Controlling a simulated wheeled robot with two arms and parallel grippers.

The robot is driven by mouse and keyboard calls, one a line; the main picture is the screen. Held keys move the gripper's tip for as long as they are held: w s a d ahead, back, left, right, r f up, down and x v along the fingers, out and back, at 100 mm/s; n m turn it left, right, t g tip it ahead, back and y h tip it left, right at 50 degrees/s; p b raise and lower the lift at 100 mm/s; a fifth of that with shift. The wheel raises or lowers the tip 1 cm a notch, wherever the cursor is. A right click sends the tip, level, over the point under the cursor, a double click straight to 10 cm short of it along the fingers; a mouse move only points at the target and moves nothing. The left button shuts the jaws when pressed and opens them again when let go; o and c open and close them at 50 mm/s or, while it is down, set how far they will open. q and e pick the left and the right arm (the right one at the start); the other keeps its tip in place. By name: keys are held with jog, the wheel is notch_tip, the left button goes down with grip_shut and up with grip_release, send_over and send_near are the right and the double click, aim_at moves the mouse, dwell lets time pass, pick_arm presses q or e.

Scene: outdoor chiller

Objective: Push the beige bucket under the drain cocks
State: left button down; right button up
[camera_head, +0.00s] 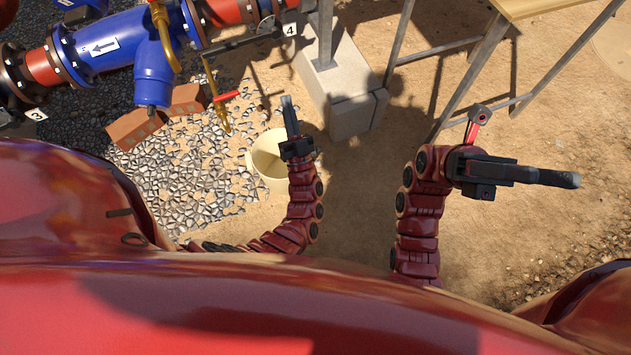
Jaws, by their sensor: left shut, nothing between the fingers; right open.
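The beige bucket (264,160) stands upright on the ground at the edge of the gravel, partly hidden behind my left arm. My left gripper (290,112) is shut and empty, above and to the right of the bucket in the picture; contact cannot be told. A brass drain cock with a red handle (226,97) hangs from the pipework, up and left of the bucket. Another brass fitting (166,38) shows at the blue pipe. My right gripper (570,180) is open and empty, far to the right over bare sand.
Blue and red pipes (120,42) run across the top left, with bricks (136,127) below them. A concrete block (357,113) stands right of the bucket. A wooden-topped table (545,6) with metal legs is at the top right. Sand between the arms is clear.

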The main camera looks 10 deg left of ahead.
pick_arm(q)
jog(key=w+d+f+m+g+h+b, duration=0.15)
jog(key=d+f+m+b, duration=0.3)
jog(key=f+b, duration=1)
jog(key=d+f+m+g+h+b, duration=0.1)
jog(key=d+f+m+g+b, duration=0.4)
jog(key=f, duration=1.7)
jog(key=w+d+f+m+g+h+b, duration=0.15)
jog(key=f+m+b, duration=0.45)
jog(key=f+b, duration=1.05)
jog(key=w+a+f+t, duration=0.1)
jog(key=w+a+f, duration=0.1)
jog(key=w+a, duration=0.5)
jog(key=shift+w+a+p, duration=0.15)
jog(key=shift+a+p, duration=0.25)
jog(key=shift+a, duration=0.15)
pick_arm(e)
jog(key=s+d+f+t, duration=0.3)
jog(key=s+f+t, duration=0.1)
jog(key=f, duration=0.8)
jog(key=s+d+f+n+t, duration=0.1)
jog(key=s+d+f+t, duration=0.2)
jog(key=f, duration=0.9)
jog(key=s+d+f+n+t, duration=0.1)
jog(key=s+d+f+t, duration=0.3)
jog(key=f, duration=0.8)
jog(key=shift+s+f+t+h, duration=0.25)
jog(key=shift+s+t+h, duration=0.05)
jog(key=shift+s+t, duration=1.25)
